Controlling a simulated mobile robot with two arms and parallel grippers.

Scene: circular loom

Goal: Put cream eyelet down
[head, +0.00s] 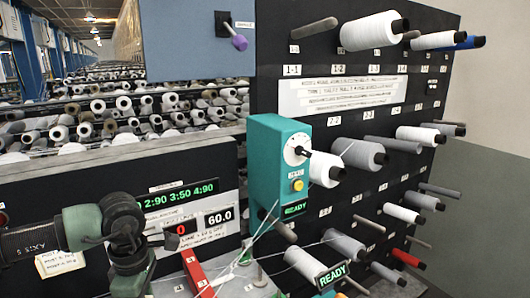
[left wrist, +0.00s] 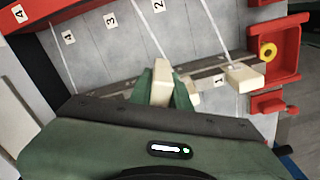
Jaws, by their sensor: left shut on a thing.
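In the left wrist view my left gripper (left wrist: 164,84) has its green fingers shut on a small cream block, the cream eyelet (left wrist: 161,80). A white thread runs up from near the eyelet towards the label 2. The eyelet appears over or close to a dark rail (left wrist: 212,75) on a grey panel; I cannot tell whether it touches it. A second cream block (left wrist: 244,77) with a thread sits to the right, near the label 1. Part of another pale block (left wrist: 191,89) shows just right of the fingers. In the head view the fingertips are hidden.
A red bracket (left wrist: 291,45) with a yellow ring (left wrist: 268,53) stands at the right of the panel. In the head view a teal box (head: 278,165) and a red bar (head: 196,273) stand near my left arm. A peg board with spools (head: 375,31) is at right.

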